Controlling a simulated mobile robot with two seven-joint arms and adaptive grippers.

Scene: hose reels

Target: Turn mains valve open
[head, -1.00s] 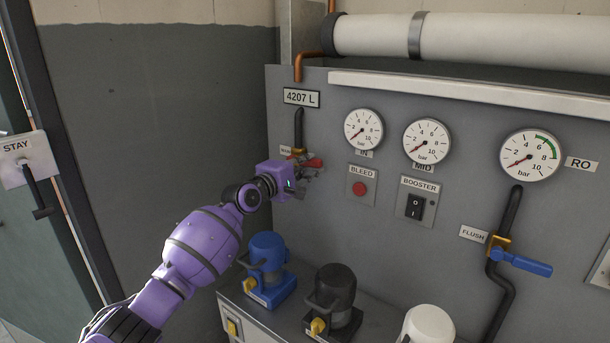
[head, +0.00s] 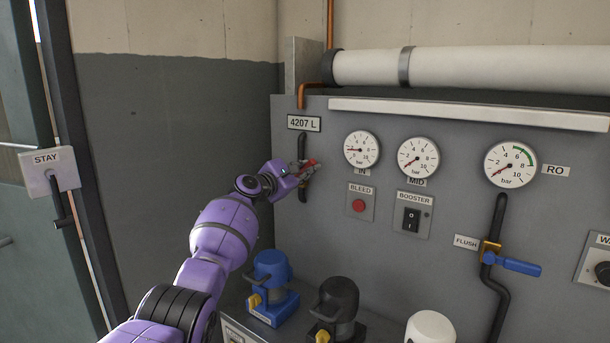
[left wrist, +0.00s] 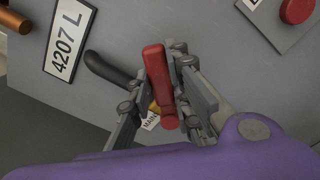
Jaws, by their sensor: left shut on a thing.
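The mains valve has a red lever handle (head: 310,164) on the dark pipe (head: 302,143) below the 4207 L sign (head: 304,123). My left gripper (head: 305,172) is at the valve and partly hides the handle. In the left wrist view, the red handle (left wrist: 157,80) lies between the two grey fingers of my left gripper (left wrist: 155,92), which are shut on it. A bit of the brass valve body (left wrist: 154,107) and a partly covered label show behind the handle. The IN gauge (head: 361,149) needle points left, a little above its low end. My right gripper is not in view.
The MID gauge (head: 418,158) and RO gauge (head: 510,164) needles sit low. The bleed button (head: 359,205), booster switch (head: 411,219) and blue flush lever (head: 521,267) are to the right. Blue (head: 271,277) and black (head: 338,300) canister units stand below my arm.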

